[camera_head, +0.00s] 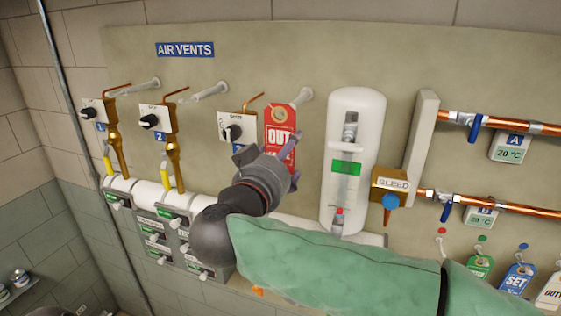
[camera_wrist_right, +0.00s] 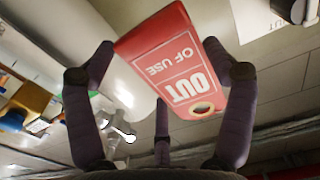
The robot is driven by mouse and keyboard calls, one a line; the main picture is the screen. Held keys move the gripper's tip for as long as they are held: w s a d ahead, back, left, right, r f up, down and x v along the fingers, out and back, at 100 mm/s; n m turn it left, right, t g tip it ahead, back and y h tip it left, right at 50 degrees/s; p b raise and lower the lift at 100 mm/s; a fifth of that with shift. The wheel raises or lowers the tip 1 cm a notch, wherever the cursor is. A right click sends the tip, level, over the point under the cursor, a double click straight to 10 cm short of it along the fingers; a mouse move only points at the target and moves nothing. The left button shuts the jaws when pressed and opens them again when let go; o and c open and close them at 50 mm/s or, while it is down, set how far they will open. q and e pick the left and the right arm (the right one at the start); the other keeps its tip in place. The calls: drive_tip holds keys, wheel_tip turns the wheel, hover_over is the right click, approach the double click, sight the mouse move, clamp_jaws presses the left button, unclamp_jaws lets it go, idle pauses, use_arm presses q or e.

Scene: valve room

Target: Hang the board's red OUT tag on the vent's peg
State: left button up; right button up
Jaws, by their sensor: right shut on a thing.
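The red OUT tag (camera_head: 279,128) is upright in front of the panel, beside the third vent's dial plate; it also shows in the wrist view (camera_wrist_right: 172,62), reading OUT OF USE upside down. My right gripper (camera_head: 272,152) is shut on the tag's lower part, with fingers at both sides in the wrist view (camera_wrist_right: 160,60). The third vent's peg (camera_head: 303,96) sticks out just behind and right of the tag's top. Its tip is hidden by the tag, so I cannot tell whether it passes through the hole.
Two more pegs (camera_head: 140,88) (camera_head: 210,92) stand bare by the other vents, under the AIR VENTS sign (camera_head: 185,49). A white cylinder (camera_head: 353,150) and a BLEED box (camera_head: 392,184) stand right of the gripper. Green, blue (camera_head: 517,281) and white tags hang at lower right.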

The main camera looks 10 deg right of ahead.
drive_tip(key=x, duration=0.2)
drive_tip(key=f+x, duration=0.1)
drive_tip(key=x, duration=0.1)
drive_tip(key=shift+w+d, duration=0.1)
idle(0.5)
drive_tip(key=shift+f, duration=0.1)
idle(0.4)
drive_tip(key=o, duration=0.7)
